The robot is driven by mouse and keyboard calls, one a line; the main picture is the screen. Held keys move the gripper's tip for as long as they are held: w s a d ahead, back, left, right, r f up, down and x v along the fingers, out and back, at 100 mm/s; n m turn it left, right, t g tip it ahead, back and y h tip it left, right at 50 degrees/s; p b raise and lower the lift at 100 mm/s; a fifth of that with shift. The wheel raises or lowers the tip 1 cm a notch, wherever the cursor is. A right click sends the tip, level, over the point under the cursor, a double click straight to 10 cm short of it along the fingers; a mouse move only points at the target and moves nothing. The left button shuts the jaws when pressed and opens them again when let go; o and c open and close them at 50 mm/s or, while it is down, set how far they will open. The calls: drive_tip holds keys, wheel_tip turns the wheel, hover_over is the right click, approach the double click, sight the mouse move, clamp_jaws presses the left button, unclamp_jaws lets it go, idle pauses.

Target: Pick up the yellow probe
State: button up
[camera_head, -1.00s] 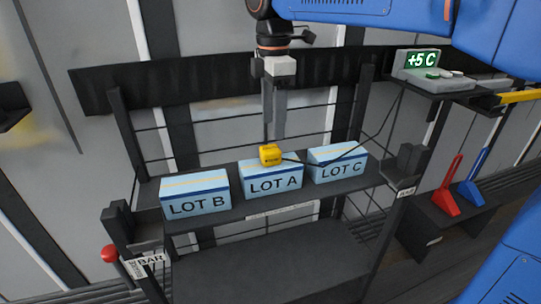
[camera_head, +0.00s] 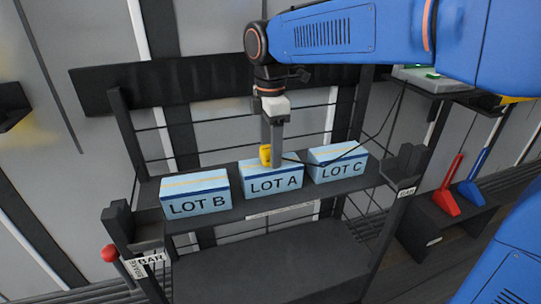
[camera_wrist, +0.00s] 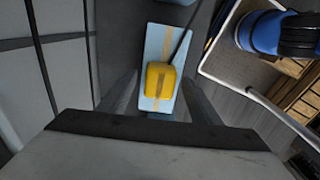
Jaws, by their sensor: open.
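The yellow probe (camera_head: 265,153) sits on top of the LOT A box (camera_head: 274,186), with a dark cable running off to the right. My gripper (camera_head: 276,152) is pointing down just over that box. In the head view its nearer finger covers the right part of the probe. In the wrist view the probe (camera_wrist: 159,78) lies between my two spread fingers, with a visible gap on each side. The fingers are open and hold nothing. I cannot tell how far the fingertips are above the box top.
The LOT B box (camera_head: 195,193) stands left and the LOT C box (camera_head: 338,162) right on the same shelf (camera_head: 238,212). The cable runs up to a grey unit (camera_head: 428,78) at the right. The lower shelf (camera_head: 270,262) is bare.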

drive_tip(key=c, duration=1.3)
drive_tip(key=shift+r, duration=0.15)
